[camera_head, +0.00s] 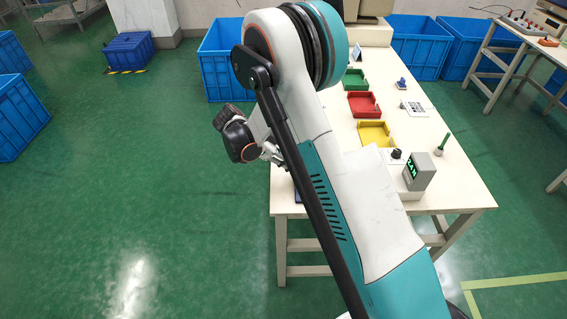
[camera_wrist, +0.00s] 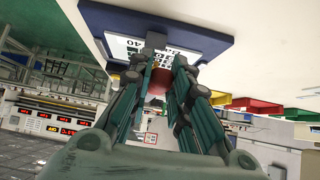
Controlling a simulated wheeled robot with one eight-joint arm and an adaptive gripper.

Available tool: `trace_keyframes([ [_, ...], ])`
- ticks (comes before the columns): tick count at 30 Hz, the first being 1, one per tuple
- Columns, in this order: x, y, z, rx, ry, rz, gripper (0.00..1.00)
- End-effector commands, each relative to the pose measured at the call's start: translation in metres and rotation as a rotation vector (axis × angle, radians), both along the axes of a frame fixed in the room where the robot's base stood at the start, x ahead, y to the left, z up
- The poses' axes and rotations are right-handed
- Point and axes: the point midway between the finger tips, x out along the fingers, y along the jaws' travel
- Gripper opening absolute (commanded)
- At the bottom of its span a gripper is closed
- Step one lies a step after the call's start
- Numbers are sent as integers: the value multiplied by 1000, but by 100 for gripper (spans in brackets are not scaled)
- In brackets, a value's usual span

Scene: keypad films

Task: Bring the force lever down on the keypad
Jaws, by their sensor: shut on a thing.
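In the wrist view a dark blue base (camera_wrist: 205,38) lies on the pale table, carrying a white plate with printed numbers and dark squares, apparently the keypad (camera_wrist: 122,46). My gripper (camera_wrist: 159,72) reaches to this plate, its two fingers closed around a round red knob (camera_wrist: 157,84), apparently the force lever's. The fingers hide the rest of the lever and part of the keypad, so I cannot tell whether the lever touches it. In the head view my arm covers most of this spot, and my gripper (camera_head: 274,155) shows at the table's left edge.
The white table (camera_head: 465,190) holds a grey box with green digits (camera_head: 419,172), and yellow (camera_head: 374,134), red (camera_head: 363,104) and green (camera_head: 355,79) trays. Blue crates (camera_head: 222,65) stand on the floor behind.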

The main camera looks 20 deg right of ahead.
Motion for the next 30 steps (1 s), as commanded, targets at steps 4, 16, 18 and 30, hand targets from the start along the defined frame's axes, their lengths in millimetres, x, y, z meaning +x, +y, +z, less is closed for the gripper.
trace_keyframes([
  [4,0,-5,-9,-25,9,1,0],
  [16,0,-6,-11,-33,13,1,0],
  [18,-1,-6,-12,-32,13,1,0],
  [30,0,-6,-10,-35,12,1,38],
])
